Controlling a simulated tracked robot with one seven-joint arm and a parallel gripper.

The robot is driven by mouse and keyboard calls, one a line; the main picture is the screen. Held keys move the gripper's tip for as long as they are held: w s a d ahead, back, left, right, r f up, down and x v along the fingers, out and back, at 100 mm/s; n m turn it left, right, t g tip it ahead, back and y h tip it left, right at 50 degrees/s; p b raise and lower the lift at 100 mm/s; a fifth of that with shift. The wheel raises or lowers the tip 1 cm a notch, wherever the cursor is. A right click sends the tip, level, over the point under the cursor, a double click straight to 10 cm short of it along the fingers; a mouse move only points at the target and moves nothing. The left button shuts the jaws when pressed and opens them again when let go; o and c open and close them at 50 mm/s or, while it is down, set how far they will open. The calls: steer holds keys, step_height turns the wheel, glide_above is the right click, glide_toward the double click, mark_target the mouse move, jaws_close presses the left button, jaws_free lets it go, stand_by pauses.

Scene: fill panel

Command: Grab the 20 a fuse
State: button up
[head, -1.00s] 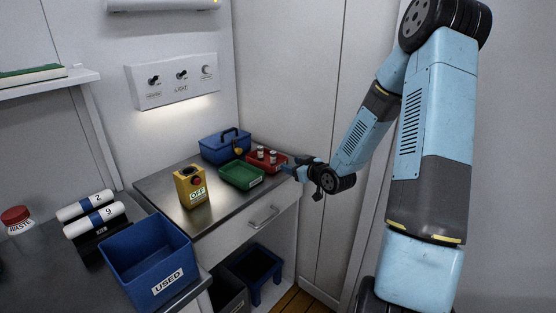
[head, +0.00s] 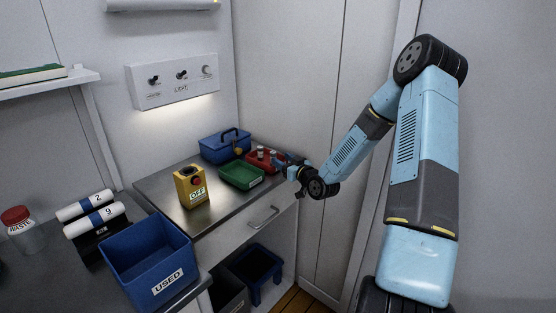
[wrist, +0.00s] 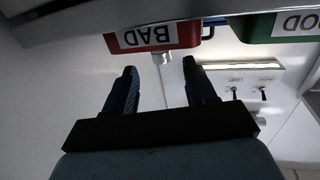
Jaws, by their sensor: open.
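Small fuses with pale ends (head: 260,152) stand in the red tray (head: 252,160) at the back of the steel counter. No rating is readable, so I cannot tell which is the 20 A fuse. In the wrist view, which is upside down, the red tray (wrist: 188,34) carries a BAD label. A metallic cylinder end (wrist: 163,57) shows beyond the tray, between the fingertips in the picture; I cannot tell its depth. My gripper (head: 279,161) is open at the tray's right side, and its two spread fingers show in the wrist view (wrist: 160,68). It holds nothing visible.
A green tray (head: 241,176) sits just in front of the red tray. A blue toolbox (head: 222,148) stands behind, against the wall. A yellow OFF box (head: 191,187) and a blue USED bin (head: 150,260) are further left. The counter's front middle is clear.

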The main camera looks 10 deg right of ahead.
mark_target(275, 155)
steer(key=shift+x, duration=3.35)
steer(key=shift+a, duration=0.1)
steer(key=shift+c, duration=0.5)
steer(key=c, duration=0.9)
steer(key=shift+r, duration=0.1)
steer(key=shift+c, duration=0.2)
